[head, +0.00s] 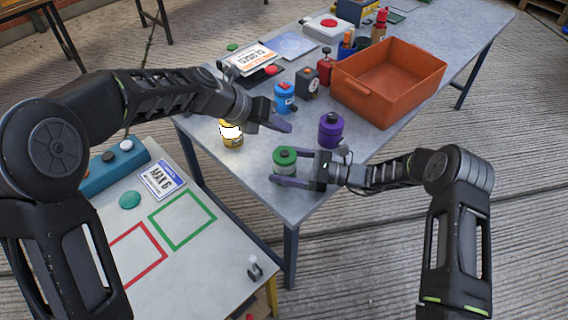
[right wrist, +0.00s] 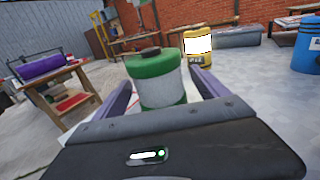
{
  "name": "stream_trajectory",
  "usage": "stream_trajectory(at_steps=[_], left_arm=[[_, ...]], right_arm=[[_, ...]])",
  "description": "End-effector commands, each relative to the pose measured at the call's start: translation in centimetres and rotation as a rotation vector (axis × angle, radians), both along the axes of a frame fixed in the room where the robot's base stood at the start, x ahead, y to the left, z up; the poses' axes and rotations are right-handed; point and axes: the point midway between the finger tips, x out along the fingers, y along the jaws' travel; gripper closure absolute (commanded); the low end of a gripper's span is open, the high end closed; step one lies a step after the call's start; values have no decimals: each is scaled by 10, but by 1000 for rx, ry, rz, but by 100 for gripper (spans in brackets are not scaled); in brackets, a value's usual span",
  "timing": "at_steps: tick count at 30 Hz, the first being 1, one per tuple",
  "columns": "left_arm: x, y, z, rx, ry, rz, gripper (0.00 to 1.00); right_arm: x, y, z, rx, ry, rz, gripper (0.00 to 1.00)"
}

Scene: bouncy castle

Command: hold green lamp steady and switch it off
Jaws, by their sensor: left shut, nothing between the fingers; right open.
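The green lamp (head: 284,158) stands upright near the front edge of the grey table. In the right wrist view, the green lamp (right wrist: 158,68) has a dark knob on top and a pale grey band that does not glow brightly. My right gripper (head: 290,172) is open, with one finger on each side of the lamp; I cannot tell whether they touch it. My left gripper (head: 286,126) is shut and empty, above and behind the green lamp, between the yellow and purple lamps, apart from the green lamp.
A yellow lamp (head: 232,138) with a bright white band stands left, a purple lamp (head: 330,130) right, a blue lamp (head: 284,92) behind. An orange bin (head: 400,88) fills the right side. A lower table (head: 165,268) with coloured squares is at left.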

Motion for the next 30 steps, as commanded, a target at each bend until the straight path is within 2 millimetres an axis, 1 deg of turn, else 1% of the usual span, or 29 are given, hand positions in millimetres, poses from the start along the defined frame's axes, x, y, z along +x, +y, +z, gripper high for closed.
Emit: stream_trajectory(at_steps=[7, 11, 14, 17, 25, 27, 30], left_arm=[[0, 0, 0, 0, 0, 0, 100], [0, 0, 0, 0, 0, 0, 100], [0, 0, 0, 0, 0, 0, 100], [0, 0, 0, 0, 0, 0, 100], [0, 0, 0, 0, 0, 0, 100], [0, 0, 0, 0, 0, 0, 100], [0, 0, 0, 0, 0, 0, 100]], right_arm=[[0, -1, 0, 0, 0, 0, 16], [-1, -7, 0, 0, 0, -1, 16], [-3, -18, 0, -1, 0, -4, 16], [-7, -35, 0, -1, 0, -4, 16], [-19, -90, 0, 0, 0, -4, 16], [-21, -100, 0, 0, 0, -4, 16], [-24, -111, 0, 0, 0, -1, 16]])
